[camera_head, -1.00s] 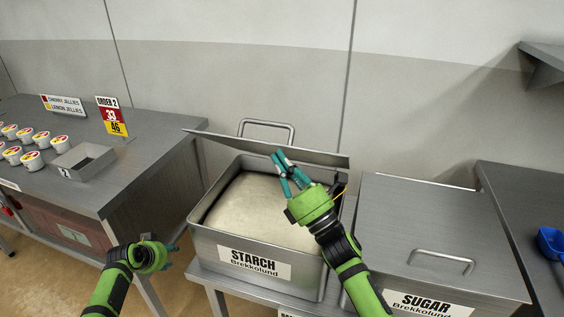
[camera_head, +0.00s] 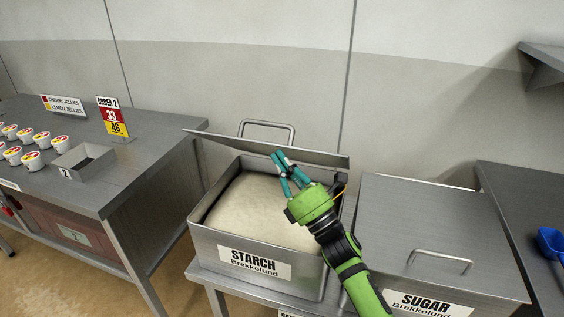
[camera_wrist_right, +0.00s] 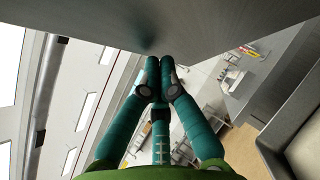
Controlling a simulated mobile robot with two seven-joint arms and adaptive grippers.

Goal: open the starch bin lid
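The starch bin (camera_head: 205,236) is a steel box with a STARCH label, filled with pale powder (camera_head: 245,205). Its steel lid (camera_head: 228,143) is raised and tilted up at the back, with its handle (camera_head: 267,123) behind the top edge. My right gripper (camera_head: 281,160) is over the bin, in front of the lid's underside. In the right wrist view its teal fingertips (camera_wrist_right: 160,66) are together with nothing between them, close to the lid (camera_wrist_right: 200,22). I cannot tell whether they touch it. My left gripper is out of view.
The closed sugar bin (camera_head: 435,225) stands close on the right, with a blue scoop (camera_head: 551,241) on the far-right table. The left table (camera_head: 120,180) holds several small cups, an open steel box (camera_head: 84,162) and an order sign (camera_head: 112,115). A wall shelf (camera_head: 543,55) juts out at upper right.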

